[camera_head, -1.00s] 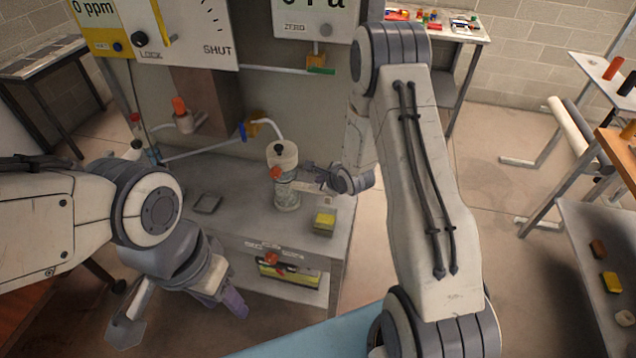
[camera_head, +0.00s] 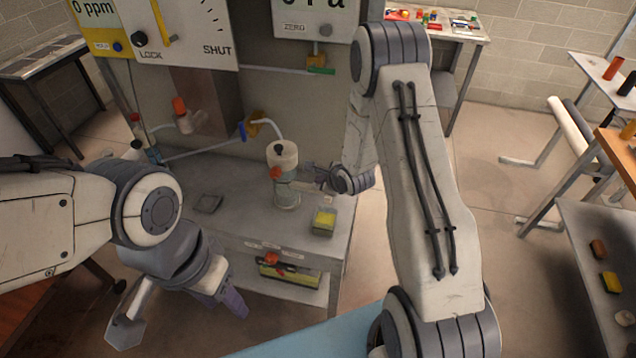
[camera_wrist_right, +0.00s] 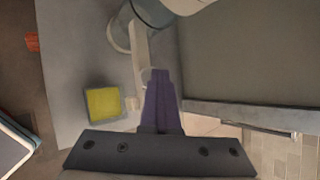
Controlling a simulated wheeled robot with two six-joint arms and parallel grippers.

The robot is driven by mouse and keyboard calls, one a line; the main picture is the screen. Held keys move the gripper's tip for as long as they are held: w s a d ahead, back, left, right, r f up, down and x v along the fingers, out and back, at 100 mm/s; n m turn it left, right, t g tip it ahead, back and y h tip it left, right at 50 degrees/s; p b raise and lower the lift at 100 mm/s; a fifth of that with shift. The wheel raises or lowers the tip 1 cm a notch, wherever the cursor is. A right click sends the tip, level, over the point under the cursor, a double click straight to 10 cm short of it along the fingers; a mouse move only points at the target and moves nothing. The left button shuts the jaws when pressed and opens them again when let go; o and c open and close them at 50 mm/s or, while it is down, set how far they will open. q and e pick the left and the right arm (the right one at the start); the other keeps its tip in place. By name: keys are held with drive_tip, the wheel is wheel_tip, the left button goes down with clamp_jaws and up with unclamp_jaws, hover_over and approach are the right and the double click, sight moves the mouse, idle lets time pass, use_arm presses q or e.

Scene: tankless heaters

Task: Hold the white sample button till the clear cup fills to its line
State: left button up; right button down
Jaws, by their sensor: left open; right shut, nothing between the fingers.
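A pale cylindrical unit with a dark top (camera_head: 283,155) and an orange part on its side stands on the grey bench. Its lower part (camera_head: 287,197) looks clear and is likely the cup; its fill line and level are too small to read. My right gripper (camera_head: 316,177) is shut and empty just right of this unit. In the right wrist view its purple fingers (camera_wrist_right: 161,75) are together beside a thin white upright part (camera_wrist_right: 139,60); contact cannot be told. I cannot clearly pick out the white sample button. My left gripper (camera_head: 180,314) is open and empty, low in front of the bench.
A yellow-topped sponge-like block (camera_head: 324,220) lies right of the unit; it also shows in the right wrist view (camera_wrist_right: 103,102). A lower shelf (camera_head: 300,292) holds yellow items.

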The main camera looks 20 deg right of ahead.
drive_tip(key=shift+r+p, duration=0.9)
wheel_tip(320, 180, up, 5)
drive_tip(key=p, duration=0.4)
drive_tip(key=shift+r+p, duration=0.1)
drive_tip(key=shift+p, duration=0.3)
